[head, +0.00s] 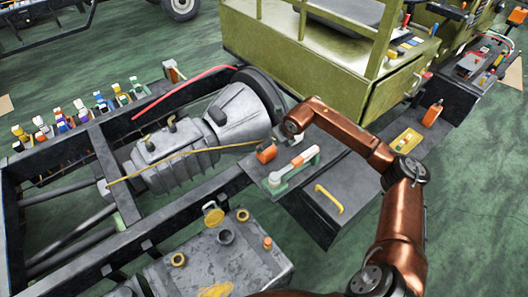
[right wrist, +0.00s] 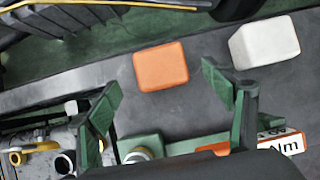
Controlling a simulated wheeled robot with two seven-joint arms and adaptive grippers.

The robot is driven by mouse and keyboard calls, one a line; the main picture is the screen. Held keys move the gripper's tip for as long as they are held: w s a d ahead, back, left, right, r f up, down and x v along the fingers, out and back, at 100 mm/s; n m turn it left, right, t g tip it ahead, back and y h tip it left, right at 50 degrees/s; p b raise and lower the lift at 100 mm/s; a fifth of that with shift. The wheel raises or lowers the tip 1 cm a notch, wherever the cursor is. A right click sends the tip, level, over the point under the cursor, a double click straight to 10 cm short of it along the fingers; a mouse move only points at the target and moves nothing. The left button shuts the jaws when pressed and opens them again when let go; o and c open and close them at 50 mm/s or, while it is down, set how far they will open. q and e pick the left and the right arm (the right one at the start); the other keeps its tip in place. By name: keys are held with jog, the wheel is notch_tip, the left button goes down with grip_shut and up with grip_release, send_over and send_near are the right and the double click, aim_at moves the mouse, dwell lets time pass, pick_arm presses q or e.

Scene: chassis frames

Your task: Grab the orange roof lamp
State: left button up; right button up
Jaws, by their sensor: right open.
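The orange roof lamp (right wrist: 161,66) is a small rounded orange block in the right wrist view, on a dark grey surface. In the head view, an orange piece (head: 266,153) sits beside the end of my right arm, near the gearbox. My right gripper (right wrist: 163,80) shows two green fingers spread wide and empty. The orange block lies just beyond and between the fingertips, and I see no contact. In the head view the right fingers cannot be made out clearly. My left gripper is not in view.
A white block (right wrist: 265,45) lies right of the orange one. A white and orange tool (head: 294,165) rests on green supports close by. Another orange piece (head: 432,113) stands farther right. A grey tank (head: 215,262) and the chassis rail (head: 185,208) are to the left.

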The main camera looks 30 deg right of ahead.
jog(key=shift+x, duration=0.8)
jog(key=b+x, duration=0.1)
jog(key=x, duration=0.3)
jog(key=shift+w+f+b, duration=0.1)
jog(key=shift+f+b, duration=0.15)
jog(key=shift+b, duration=0.1)
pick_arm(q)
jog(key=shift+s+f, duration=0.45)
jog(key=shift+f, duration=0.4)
pick_arm(e)
jog(key=shift+r, duration=0.1)
jog(key=shift+c, duration=0.3)
jog(key=c, duration=1.4)
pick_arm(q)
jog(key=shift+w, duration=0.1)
pick_arm(e)
jog(key=shift+c, duration=0.6)
jog(key=shift+r, duration=0.1)
